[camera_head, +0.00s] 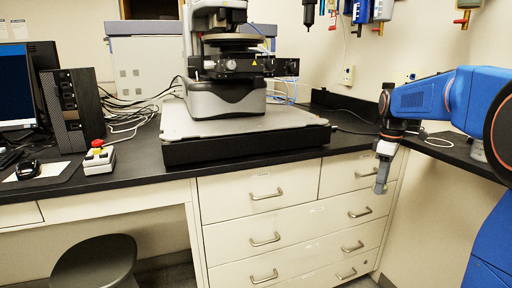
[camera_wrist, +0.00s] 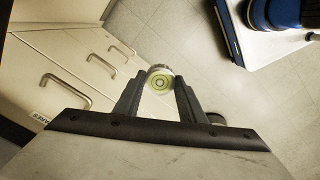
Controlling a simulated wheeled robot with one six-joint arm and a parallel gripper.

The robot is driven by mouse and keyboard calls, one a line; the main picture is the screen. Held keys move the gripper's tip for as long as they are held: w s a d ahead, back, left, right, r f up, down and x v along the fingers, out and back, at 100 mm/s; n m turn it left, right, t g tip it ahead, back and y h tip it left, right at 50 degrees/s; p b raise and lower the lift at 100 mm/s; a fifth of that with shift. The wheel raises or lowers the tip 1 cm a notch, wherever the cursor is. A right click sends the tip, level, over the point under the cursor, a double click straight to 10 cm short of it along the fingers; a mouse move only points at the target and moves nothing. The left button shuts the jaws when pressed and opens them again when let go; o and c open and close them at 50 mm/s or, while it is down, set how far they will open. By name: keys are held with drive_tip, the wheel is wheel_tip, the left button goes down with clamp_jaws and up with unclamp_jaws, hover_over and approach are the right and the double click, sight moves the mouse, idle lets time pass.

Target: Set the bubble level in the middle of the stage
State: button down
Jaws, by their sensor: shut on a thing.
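My gripper (camera_head: 381,180) hangs pointing down at the right, in front of the drawers and beyond the bench's front edge. The level is too small to make out in the head view. The stylus profiler (camera_head: 225,95) stands on a grey plate at the back middle of the bench. Its stage (camera_head: 232,64) is the dark part under the head, left of and higher than my gripper.
The black bench top (camera_head: 135,165) carries a red emergency stop button box (camera_head: 99,158), a computer tower (camera_head: 72,108) and a mouse (camera_head: 28,169) on the left. Drawers with handles (camera_head: 266,194) are below. A stool (camera_head: 95,262) stands at front left. Tools hang on the wall above.

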drive_tip(key=w+a+f+m, duration=0.2)
drive_tip(key=a+f+m, duration=0.1)
drive_tip(key=f, duration=1.5)
drive_tip(key=w+a+f+m, duration=0.3)
drive_tip(key=a+f, duration=0.1)
drive_tip(key=f, duration=1.4)
drive_tip(key=w+a+f+m, duration=0.2)
drive_tip(key=a+f+m, duration=0.2)
drive_tip(key=f, duration=1.4)
drive_tip(key=shift+w+a, duration=0.35)
drive_tip(key=shift+w, duration=0.05)
drive_tip(key=shift+d, duration=0.1)
